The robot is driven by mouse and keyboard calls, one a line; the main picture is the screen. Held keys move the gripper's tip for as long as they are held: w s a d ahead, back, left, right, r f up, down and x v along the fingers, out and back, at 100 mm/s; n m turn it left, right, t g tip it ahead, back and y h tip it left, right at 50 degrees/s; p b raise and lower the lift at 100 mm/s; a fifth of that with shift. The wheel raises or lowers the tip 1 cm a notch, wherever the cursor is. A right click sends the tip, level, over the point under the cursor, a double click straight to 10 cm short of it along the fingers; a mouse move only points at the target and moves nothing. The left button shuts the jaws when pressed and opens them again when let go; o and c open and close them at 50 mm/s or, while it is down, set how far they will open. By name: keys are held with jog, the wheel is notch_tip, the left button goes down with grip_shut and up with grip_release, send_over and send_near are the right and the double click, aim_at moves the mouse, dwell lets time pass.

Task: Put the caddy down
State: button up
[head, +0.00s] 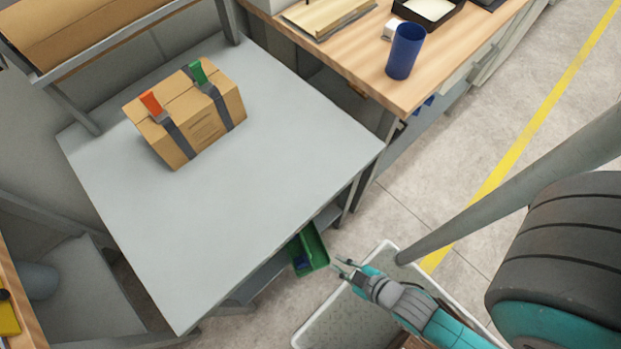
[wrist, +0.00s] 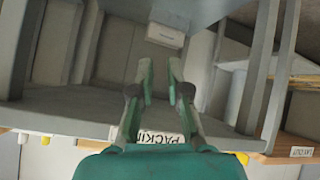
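An open green bin (head: 308,250), which I take to be the caddy, shows beside the right edge of the grey table (head: 235,200) in the head view. Something dark blue lies inside it. I cannot tell what supports it. My gripper (head: 340,266) is just right of the bin, its fingers pointing toward it. In the wrist view my gripper (wrist: 161,75) shows two fingers apart with a gap and nothing clear between them. The bin cannot be made out there.
A cardboard box (head: 190,112) with orange and green clamps sits on the table, whose front half is clear. A wooden bench (head: 440,60) with a blue cup (head: 405,50) stands behind. A pale grey tray (head: 345,315) is under my arm. The wrist view shows a grey shelf (wrist: 60,105).

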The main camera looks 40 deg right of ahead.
jog(key=shift+w+a+f+n+g+h, duration=0.15)
jog(key=shift+w+a+f+n+g, duration=0.95)
jog(key=shift+f, duration=2.75)
jog(key=shift+w+a+f+n+g+h, duration=0.1)
jog(key=shift+w+a+f+n+g, duration=0.3)
jog(key=shift+w+f+n+g, duration=2.4)
jog(key=shift+s+a+f+n+g+h, duration=0.2)
jog(key=shift+a+f+n+g, duration=0.75)
jog(key=shift+f, duration=3.95)
jog(key=shift+d+f+m, duration=0.1)
jog(key=shift+d+m, duration=0.1)
jog(key=shift+m, duration=0.05)
notch_tip(320, 180, down, 11)
jog(key=shift+r, duration=0.2)
jog(key=shift+c, duration=0.3)
grip_shut()
